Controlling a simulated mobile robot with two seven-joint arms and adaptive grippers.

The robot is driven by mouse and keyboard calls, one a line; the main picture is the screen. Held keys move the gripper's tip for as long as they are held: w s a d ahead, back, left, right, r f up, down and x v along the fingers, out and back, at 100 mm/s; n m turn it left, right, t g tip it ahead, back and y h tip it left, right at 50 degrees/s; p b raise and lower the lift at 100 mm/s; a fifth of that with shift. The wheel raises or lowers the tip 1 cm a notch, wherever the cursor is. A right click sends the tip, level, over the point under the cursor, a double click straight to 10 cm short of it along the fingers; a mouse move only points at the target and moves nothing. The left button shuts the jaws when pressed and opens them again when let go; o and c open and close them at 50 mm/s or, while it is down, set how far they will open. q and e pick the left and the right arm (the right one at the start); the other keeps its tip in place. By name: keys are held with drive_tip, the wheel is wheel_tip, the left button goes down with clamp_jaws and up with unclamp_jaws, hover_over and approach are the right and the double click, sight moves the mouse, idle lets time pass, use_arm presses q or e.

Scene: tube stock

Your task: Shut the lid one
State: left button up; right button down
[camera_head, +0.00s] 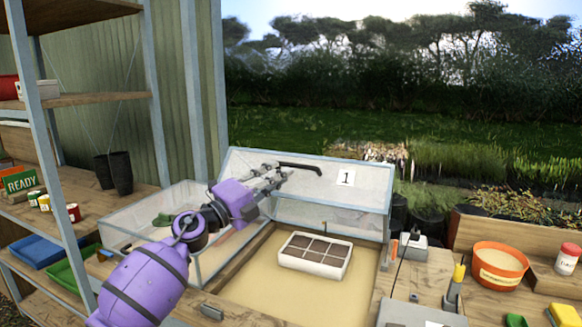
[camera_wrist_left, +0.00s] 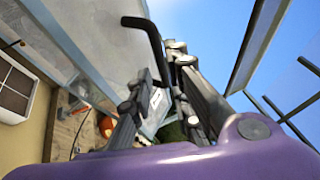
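Lid one is a clear, pale-framed lid (camera_head: 330,190) with a white label "1" (camera_head: 346,177) and a black bar handle (camera_head: 302,168). It stands raised and tilted at the back of a sandy-floored cold frame (camera_head: 250,292). My left gripper (camera_head: 279,177) is at the left end of the handle. In the left wrist view its two fingers (camera_wrist_left: 158,88) are spread apart. The black handle (camera_wrist_left: 152,40) lies just beyond and beside the upper finger; I cannot tell whether they touch. My right gripper is not in view.
A white seed tray (camera_head: 315,262) with soil cells sits inside the frame. A second clear box (camera_head: 150,222) stands to the left, by a shelf unit (camera_head: 60,150). An orange bowl (camera_head: 500,266) and small tools stand on the bench at the right.

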sight(292, 167)
use_arm(q)
drive_tip(key=x, duration=0.6)
drive_tip(key=shift+w+d, duration=0.2)
clamp_jaws()
